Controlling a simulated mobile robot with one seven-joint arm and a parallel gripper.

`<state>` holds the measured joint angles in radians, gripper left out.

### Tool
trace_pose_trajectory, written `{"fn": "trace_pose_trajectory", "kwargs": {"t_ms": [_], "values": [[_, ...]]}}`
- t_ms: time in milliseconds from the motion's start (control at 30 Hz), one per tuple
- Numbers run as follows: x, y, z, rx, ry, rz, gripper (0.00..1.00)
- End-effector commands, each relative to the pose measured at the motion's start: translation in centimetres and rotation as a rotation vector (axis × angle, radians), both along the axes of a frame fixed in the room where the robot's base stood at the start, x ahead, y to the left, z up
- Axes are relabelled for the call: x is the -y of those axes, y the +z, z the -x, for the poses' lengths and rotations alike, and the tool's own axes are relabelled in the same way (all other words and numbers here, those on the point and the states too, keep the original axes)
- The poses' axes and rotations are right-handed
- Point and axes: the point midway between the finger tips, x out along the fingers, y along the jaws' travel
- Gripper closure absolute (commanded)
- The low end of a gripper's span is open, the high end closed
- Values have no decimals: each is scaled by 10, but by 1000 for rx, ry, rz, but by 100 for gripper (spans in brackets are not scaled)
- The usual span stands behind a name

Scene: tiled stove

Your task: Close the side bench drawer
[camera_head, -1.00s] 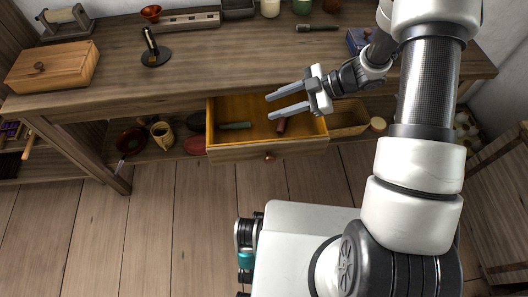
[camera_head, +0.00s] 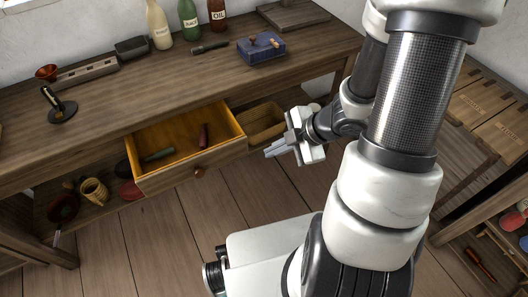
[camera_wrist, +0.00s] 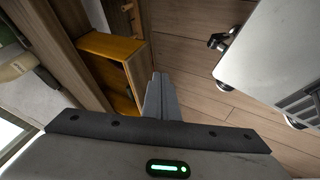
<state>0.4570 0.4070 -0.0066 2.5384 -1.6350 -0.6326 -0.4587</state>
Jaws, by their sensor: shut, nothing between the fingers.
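In the wrist view the shut fingers (camera_wrist: 161,90) point forward beside the orange-brown drawer (camera_wrist: 108,68). The knob is not clear in the wrist view.
The bench top (camera_head: 150,98) holds a blue box (camera_head: 261,48), several bottles and a dark stand (camera_head: 60,106). A wicker basket (camera_head: 262,121) sits on the lower shelf right of the drawer. The floor (camera_head: 150,240) before the drawer is clear.

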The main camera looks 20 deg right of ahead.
Motion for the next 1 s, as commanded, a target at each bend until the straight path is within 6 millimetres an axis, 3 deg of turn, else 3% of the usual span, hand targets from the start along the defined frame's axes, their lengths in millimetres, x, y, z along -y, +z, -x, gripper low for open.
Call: {"fn": "trace_pose_trajectory", "kwargs": {"t_ms": [433,700,1000], "values": [[-44,-79,-34,-1,4,-4,100],[-52,-72,-68,0,2,-2,100],[-53,-72,-73,-1,1,-3,100]]}}
